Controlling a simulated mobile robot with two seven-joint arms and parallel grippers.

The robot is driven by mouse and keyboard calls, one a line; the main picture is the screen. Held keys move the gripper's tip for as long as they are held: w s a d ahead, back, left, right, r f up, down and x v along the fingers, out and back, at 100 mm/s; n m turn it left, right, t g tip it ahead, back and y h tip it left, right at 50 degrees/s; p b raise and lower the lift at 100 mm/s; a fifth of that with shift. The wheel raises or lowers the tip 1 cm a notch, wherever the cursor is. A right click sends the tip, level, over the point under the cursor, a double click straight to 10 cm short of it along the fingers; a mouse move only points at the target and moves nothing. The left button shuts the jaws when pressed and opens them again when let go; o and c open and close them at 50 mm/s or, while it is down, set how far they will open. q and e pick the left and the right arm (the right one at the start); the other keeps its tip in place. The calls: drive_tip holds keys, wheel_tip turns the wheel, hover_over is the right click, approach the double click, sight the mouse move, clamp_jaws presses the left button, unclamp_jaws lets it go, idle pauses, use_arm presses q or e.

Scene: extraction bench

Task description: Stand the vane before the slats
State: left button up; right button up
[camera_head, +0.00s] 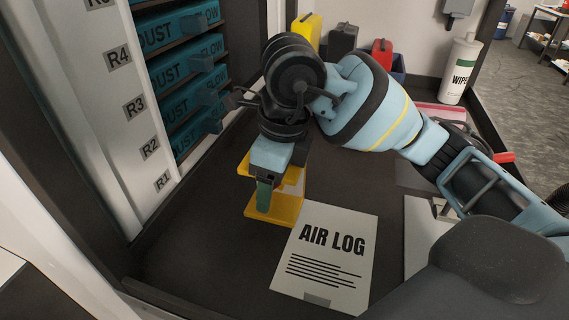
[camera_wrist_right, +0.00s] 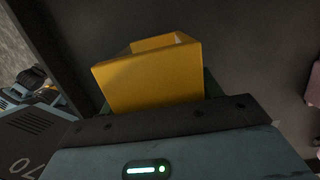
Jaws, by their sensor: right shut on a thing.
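A yellow angular piece, seemingly the vane (camera_head: 284,212), is at my right gripper (camera_head: 265,196), low over or on the dark bench top. The gripper's greenish fingertips are shut on it. In the right wrist view the yellow piece (camera_wrist_right: 150,78) fills the space past the gripper, with a pale inner face at its upper edge. I cannot tell whether its foot touches the bench. Teal slat-like units (camera_head: 190,78) marked DUST and FLOW sit stacked in the rack at left, apart from the yellow piece. The gripper and wrist hide part of the piece. My left gripper is not in view.
The white rack post (camera_head: 120,100) carries labels R1 to R4. An AIR LOG sheet (camera_head: 325,262) lies just right of the yellow piece. A wipes bottle (camera_head: 459,70) and yellow, dark and red items stand at the back. The bench front left is bare.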

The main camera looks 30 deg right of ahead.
drive_tip(key=w+d+f, duration=0.1)
drive_tip(key=w, duration=0.1)
drive_tip(key=w+d+f, duration=0.1)
drive_tip(key=w+d, duration=0.1)
drive_tip(key=w+d+f, duration=0.2)
drive_tip(key=shift+w+d, duration=0.2)
drive_tip(key=shift+w, duration=0.15)
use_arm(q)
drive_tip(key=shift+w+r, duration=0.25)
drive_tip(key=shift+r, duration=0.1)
use_arm(e)
drive_tip(key=shift+f, duration=0.1)
drive_tip(key=shift+f, duration=0.1)
drive_tip(key=shift+f, duration=0.1)
drive_tip(key=o, duration=1.1)
drive_tip(key=shift+c, duration=0.2)
use_arm(q)
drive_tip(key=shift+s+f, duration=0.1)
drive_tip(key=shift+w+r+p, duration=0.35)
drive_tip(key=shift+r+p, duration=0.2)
drive_tip(key=shift+p, duration=0.05)
use_arm(e)
wheel_tip(320, 180, up, 12)
drive_tip(key=s+d, duration=0.1)
drive_tip(key=shift+s, duration=0.2)
